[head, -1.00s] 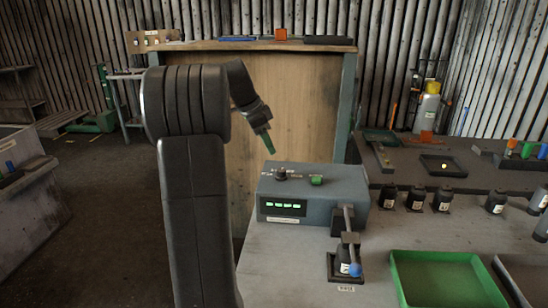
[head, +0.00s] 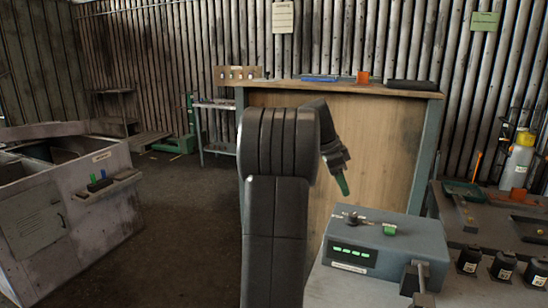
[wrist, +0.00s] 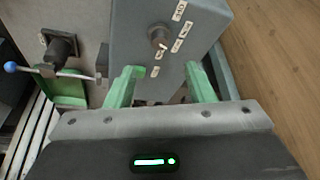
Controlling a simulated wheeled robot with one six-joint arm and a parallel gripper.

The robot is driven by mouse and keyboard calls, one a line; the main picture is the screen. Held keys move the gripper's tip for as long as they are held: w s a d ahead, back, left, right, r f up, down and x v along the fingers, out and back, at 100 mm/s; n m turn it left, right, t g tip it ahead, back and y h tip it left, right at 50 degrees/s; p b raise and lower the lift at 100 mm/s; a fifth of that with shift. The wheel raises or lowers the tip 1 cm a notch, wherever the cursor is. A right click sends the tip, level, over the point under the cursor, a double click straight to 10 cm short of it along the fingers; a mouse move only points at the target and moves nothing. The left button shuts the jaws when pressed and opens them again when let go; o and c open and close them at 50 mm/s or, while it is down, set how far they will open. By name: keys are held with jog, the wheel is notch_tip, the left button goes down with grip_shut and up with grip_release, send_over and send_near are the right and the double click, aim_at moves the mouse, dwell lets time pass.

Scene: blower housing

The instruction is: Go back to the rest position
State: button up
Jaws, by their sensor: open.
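My gripper (head: 342,184) is raised in the head view, its green fingers pointing down, behind and above the grey control box (head: 378,246). In the wrist view my gripper (wrist: 168,80) shows two green fingers apart with nothing held between them. The grey box (wrist: 200,22) lies beyond the fingers there, with its knob (wrist: 158,36) and small white labels. In the head view the box has a lit green display, a dark knob and a green button on top.
A blue-tipped lever (wrist: 28,69) and a dark cylinder (wrist: 61,48) show in the wrist view. In the head view, a wooden-fronted bench (head: 285,122) stands behind my arm. A grey bin unit (head: 62,205) is at left. Dark floor between them is clear.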

aim_at(352, 214)
jog(key=x, duration=1)
jog(key=shift+d+f, duration=0.1)
jog(key=shift+f, duration=0.15)
jog(key=shift+r, duration=0.1)
